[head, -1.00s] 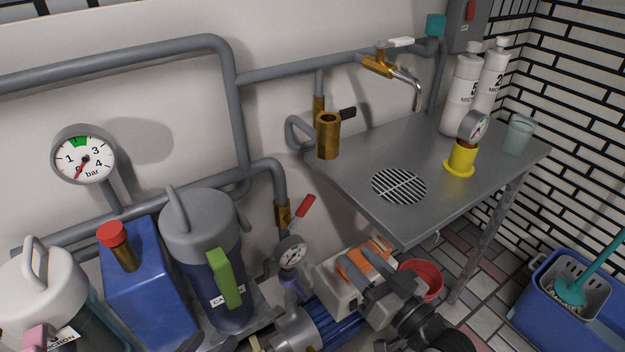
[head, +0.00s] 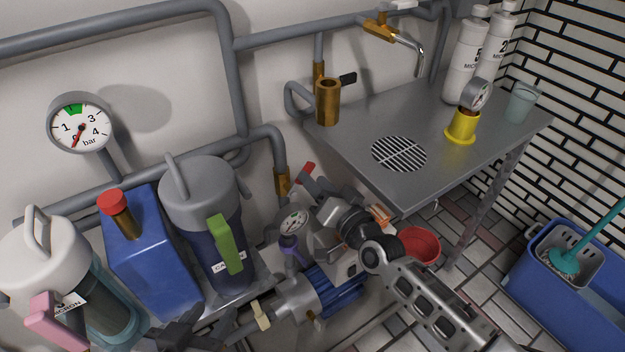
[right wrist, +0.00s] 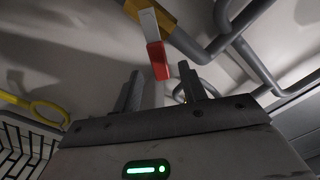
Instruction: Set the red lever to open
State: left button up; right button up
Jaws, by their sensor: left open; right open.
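The red lever (head: 307,168) sits on a brass valve (head: 282,181) on the grey pipe, slanting up and right from it. My right gripper partly hides it in the head view. In the right wrist view the lever's red grip (right wrist: 157,60) on a pale metal stem points toward my right gripper (right wrist: 160,90). The open fingers stand either side of the grip's line; I cannot tell whether its end is between them. My right gripper (head: 318,187) also shows in the head view. My left gripper (head: 187,332) is open at the bottom edge, below the blue box, far from the lever.
A small gauge (head: 293,222) and blue pump (head: 335,290) lie below the valve. The grey canister (head: 200,190) and blue box (head: 150,250) stand left. A metal table (head: 440,170) is right, with a red bowl (head: 420,246) below.

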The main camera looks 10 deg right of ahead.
jog(key=shift+x, duration=1.05)
